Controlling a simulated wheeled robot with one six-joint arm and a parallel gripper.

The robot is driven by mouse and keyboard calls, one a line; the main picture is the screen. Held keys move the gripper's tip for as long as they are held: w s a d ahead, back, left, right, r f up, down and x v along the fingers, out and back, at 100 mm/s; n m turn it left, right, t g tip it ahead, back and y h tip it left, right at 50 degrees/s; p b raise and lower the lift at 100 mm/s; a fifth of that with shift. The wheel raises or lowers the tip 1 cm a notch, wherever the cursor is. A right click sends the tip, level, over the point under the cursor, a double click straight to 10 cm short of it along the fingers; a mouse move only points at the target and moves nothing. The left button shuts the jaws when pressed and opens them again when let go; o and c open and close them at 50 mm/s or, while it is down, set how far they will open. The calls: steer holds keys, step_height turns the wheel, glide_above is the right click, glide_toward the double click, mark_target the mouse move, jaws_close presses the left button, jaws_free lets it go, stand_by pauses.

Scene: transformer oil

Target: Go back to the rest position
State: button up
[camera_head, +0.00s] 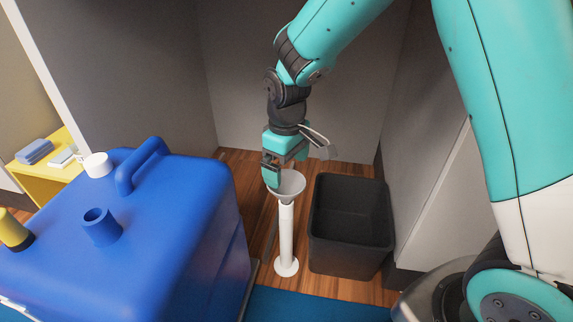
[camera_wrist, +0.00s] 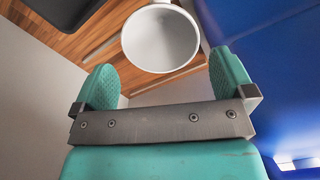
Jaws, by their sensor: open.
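My gripper (camera_head: 272,176) hangs pointing down in the head view, just above a white stand with a shallow dish top (camera_head: 288,184). In the wrist view my two teal fingers are spread wide, and nothing sits in my gripper (camera_wrist: 165,82). The round white dish (camera_wrist: 160,38) shows beyond the fingertips. I cannot tell whether a finger touches the dish rim.
A blue tank (camera_head: 170,225) with a handle and a blue spout (camera_head: 101,227) stands left of my gripper. A dark open bin (camera_head: 350,225) is right of the stand. Grey walls close in behind and right. A yellow shelf (camera_head: 50,180) is far left.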

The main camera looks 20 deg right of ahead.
steer(key=s+d+r+m+t, duration=0.3)
steer(key=s+d+r+m, duration=0.3)
steer(key=s+d, duration=0.45)
steer(key=s+a+r+n+g+y+p, duration=0.1)
steer(key=s+a+r+n+p, duration=0.1)
steer(key=s+a+r+p, duration=0.5)
steer(key=s+a+r+n+g+y+p, duration=0.1)
steer(key=a+r+n+y+p, duration=0.15)
steer(key=r+p, duration=0.6)
steer(key=s+a+r+n+g+y+p, duration=0.15)
steer(key=s+a+r+p, duration=0.35)
steer(key=r, duration=0.7)
step_height(320, 180, up, 34)
steer(key=p, duration=3.3)
steer(key=shift+w+a+h, duration=0.3)
steer(key=shift+a+h, duration=0.05)
steer(key=shift+h, duration=0.05)
steer(key=shift+t, duration=0.25)
steer(key=shift+c, duration=0.5)
